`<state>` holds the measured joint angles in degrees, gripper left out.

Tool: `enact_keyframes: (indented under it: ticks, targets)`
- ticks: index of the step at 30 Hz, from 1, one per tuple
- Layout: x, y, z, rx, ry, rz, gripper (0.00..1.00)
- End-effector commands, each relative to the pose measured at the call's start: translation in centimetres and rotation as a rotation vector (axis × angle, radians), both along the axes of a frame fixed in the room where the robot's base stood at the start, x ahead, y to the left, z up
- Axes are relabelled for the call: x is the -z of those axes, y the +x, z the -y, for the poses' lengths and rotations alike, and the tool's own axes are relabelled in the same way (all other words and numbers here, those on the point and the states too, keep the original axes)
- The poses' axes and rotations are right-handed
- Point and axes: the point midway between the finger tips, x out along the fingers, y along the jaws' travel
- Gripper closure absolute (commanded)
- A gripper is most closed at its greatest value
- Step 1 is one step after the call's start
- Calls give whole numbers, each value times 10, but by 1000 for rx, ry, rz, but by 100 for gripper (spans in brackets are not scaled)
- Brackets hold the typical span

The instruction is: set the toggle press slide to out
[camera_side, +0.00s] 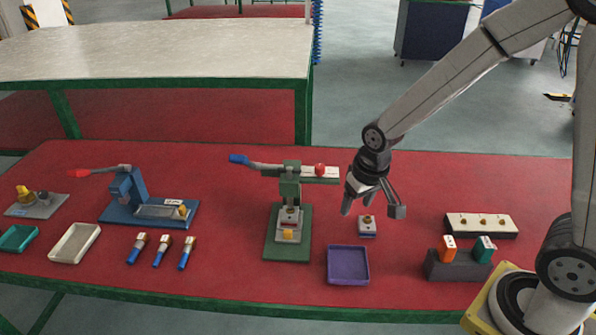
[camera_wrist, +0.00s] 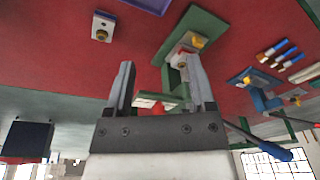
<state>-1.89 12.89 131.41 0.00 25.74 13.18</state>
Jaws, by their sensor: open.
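A green press (camera_side: 290,190) stands mid-table with a blue-handled lever, a red knob and a small slide block with a yellow-orange knob (camera_side: 288,235) low on its base. It also shows in the wrist view (camera_wrist: 205,25), ahead of my fingers. A blue press (camera_side: 125,190) with a red-handled lever and a grey slide with a yellow knob (camera_side: 183,210) stands at the left. I cannot tell for certain which one is the toggle press. My gripper (camera_side: 372,208) is open and empty, right of the green press, with its fingers also in the wrist view (camera_wrist: 160,70).
A small block with a brass knob (camera_side: 367,227) sits below my gripper. A purple tray (camera_side: 348,265) is in front of it. A dark holder with orange and teal pieces (camera_side: 458,265) and a white strip with knobs (camera_side: 482,225) are at the right. Several blue-handled pieces (camera_side: 160,250) lie left.

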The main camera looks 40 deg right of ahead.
Motion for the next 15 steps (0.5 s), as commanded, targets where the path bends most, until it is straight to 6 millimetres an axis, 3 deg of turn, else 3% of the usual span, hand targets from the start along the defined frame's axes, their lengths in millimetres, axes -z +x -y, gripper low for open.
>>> enact_keyframes:
  ticks: [3,15]
  targets:
    - [9,28,-7,75,13,-27,29]
    - [49,109,-32,343,42,-107,29]
